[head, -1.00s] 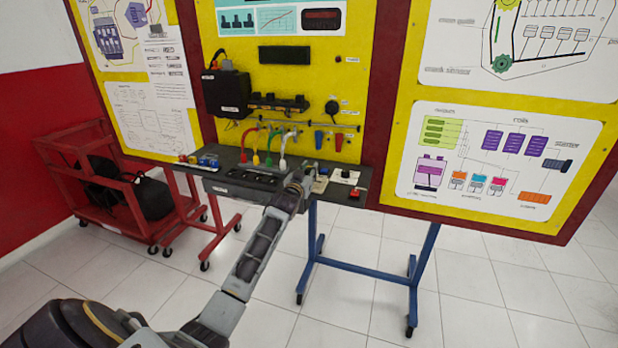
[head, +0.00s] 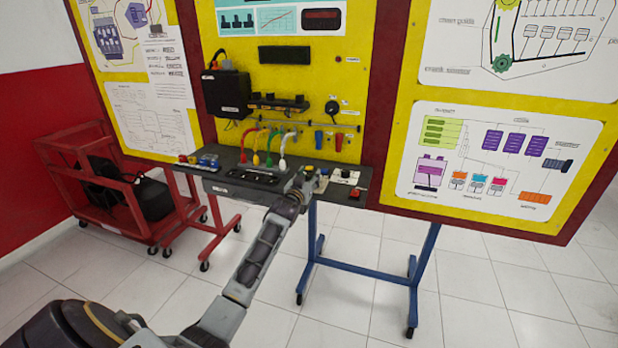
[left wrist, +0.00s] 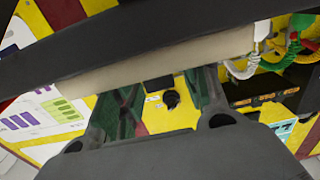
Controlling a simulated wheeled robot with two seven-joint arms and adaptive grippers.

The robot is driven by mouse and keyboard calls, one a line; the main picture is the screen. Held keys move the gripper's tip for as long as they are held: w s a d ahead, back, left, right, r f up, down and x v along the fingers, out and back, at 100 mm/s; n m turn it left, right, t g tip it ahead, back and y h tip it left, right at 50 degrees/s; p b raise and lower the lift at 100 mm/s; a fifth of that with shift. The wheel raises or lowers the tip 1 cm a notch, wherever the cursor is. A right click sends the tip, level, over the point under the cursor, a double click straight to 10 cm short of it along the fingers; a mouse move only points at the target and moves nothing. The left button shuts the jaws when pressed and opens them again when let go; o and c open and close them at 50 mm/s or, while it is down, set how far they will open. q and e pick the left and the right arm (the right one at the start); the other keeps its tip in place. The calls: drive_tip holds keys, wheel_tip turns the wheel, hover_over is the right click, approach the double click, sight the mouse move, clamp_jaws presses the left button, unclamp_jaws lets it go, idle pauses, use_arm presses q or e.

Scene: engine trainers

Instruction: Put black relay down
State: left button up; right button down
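My left gripper (head: 308,179) is at the front right part of the dark shelf (head: 228,157), among small parts. Its two fingers (left wrist: 165,95) show apart in the left wrist view, with yellow panel visible between them. Their tips are covered by a pale strip (left wrist: 150,62) and a dark shape, so I cannot tell whether they hold anything. A small black block (left wrist: 158,84) shows between the fingers; I cannot tell whether it is the black relay or part of the panel. No relay can be made out surely in the head view. My right gripper is not in view.
A white unit with a knob (head: 345,177) stands right of my gripper. A black socket box (head: 247,180) lies to its left. Coloured cables (head: 268,143) rise behind. Blue and red connectors (head: 319,140) hang on the yellow panel. A red cart (head: 120,205) is at left.

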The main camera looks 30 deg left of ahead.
use_arm(q)
drive_tip(key=shift+r, duration=0.15)
drive_tip(key=shift+v, duration=2.85)
approach(309, 176)
drive_tip(key=shift+s+d+p, duration=0.1)
drive_tip(key=shift+s+p, duration=0.25)
drive_tip(key=shift+s, duration=0.3)
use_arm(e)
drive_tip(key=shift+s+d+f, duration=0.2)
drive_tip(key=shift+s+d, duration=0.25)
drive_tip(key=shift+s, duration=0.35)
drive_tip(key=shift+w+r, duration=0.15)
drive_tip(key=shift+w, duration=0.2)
